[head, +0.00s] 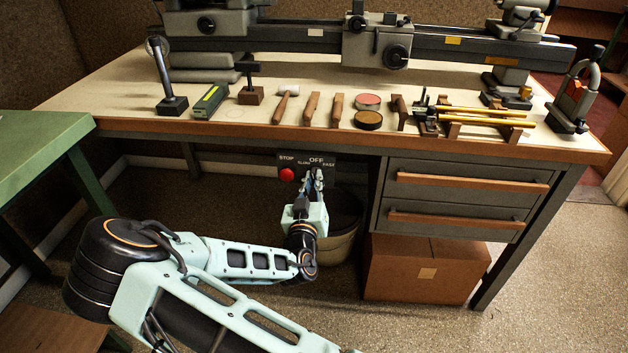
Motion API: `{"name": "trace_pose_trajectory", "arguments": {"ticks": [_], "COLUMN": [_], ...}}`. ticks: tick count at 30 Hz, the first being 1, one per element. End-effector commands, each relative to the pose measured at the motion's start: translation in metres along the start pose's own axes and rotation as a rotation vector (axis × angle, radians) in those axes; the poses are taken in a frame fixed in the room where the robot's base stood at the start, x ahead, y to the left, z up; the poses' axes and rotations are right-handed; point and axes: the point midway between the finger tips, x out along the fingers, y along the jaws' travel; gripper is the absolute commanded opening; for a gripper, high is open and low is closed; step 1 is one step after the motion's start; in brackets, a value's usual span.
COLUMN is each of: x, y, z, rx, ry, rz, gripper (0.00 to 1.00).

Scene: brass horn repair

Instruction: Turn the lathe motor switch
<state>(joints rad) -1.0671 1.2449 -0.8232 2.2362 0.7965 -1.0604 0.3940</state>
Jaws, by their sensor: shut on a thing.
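The lathe motor switch panel (286,160) is a dark plate under the bench's front edge. It carries a red stop button (287,175) on the left and white lettering reading STOP, OFF, SLOW and FAST. My gripper (317,176) is at the right part of this panel, below the OFF mark, with its fingers shut. The switch's knob is hidden behind the fingers, so its position cannot be made out. The lathe (440,45) stands at the back of the bench.
The bench top (120,100) holds mallets, files, tins and brass tubes along its front edge. A bin (343,215) stands behind my wrist. Drawers (465,183) and a cardboard box (425,270) are to the right, a green table (35,150) to the left.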

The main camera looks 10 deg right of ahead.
Motion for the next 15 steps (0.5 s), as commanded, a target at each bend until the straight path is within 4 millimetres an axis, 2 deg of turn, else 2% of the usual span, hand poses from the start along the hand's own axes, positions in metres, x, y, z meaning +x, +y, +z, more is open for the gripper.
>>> {"name": "trace_pose_trajectory", "arguments": {"ticks": [15], "x": [-0.0003], "y": [-0.0029], "z": [0.0004], "rx": [-0.367], "ry": [0.001], "rz": [-0.001], "gripper": [0.0]}}
